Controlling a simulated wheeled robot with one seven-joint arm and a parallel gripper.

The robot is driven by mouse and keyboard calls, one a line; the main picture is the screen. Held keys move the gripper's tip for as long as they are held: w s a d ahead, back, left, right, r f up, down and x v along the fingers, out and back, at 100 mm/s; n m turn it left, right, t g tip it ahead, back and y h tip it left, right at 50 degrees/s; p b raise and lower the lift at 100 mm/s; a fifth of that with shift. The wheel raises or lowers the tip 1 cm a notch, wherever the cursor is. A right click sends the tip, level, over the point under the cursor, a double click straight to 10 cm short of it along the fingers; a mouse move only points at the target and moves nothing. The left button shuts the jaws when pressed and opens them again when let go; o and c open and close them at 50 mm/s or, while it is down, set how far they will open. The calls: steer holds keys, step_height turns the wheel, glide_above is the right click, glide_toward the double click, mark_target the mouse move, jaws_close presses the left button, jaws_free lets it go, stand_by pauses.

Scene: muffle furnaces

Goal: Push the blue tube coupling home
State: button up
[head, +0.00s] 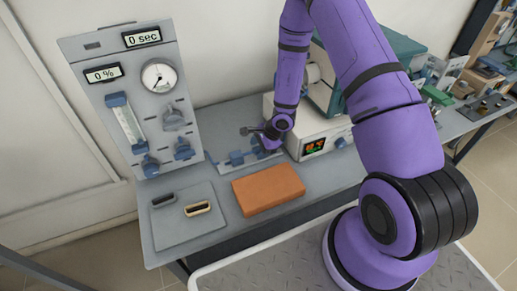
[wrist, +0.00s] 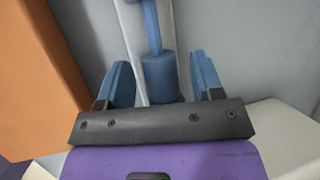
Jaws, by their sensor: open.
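The blue tube coupling (wrist: 159,78) shows in the wrist view as a thick blue cylinder with a thinner blue rod running up from it. It lies along a pale strip, between the two blue fingers of my gripper (wrist: 162,84). The fingers are open, one on each side of the cylinder, with a visible gap on both sides. In the head view my gripper (head: 262,134) is low over the bench by small blue fittings (head: 237,158) on a pale rail. Whether the coupling is seated cannot be told, as its far end runs out of view.
An orange block (head: 268,188) lies on the bench close to my gripper. A grey panel with dial and valves (head: 135,95) stands at left. A white instrument box (head: 318,140) is close at right. A grey mat (head: 185,232) with two handle-like pieces lies at front left.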

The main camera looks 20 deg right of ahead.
steer(key=v, duration=1)
steer(key=shift+r, duration=0.15)
steer(key=s+a+r+n, duration=0.2)
steer(key=r+n, duration=0.1)
steer(key=r, duration=0.6)
steer(key=s+a+r+n+y, duration=0.1)
steer(key=a+r+n, duration=0.15)
steer(key=r, duration=0.55)
steer(key=s+a+r+n, duration=0.15)
steer(key=r+n, duration=0.25)
steer(key=r, duration=0.5)
steer(key=s+d+r+n+t+h, duration=0.1)
steer(key=s+d+r+n+h, duration=0.1)
steer(key=s+r+n, duration=0.2)
steer(key=s+d+r+n+t+h, duration=0.1)
steer(key=s+d+r+n+h, duration=0.2)
steer(key=s+r, duration=0.8)
steer(key=s+n, duration=0.1)
steer(key=s, duration=0.6)
steer(key=shift+r+h, duration=0.3)
steer(key=shift+r, duration=0.05)
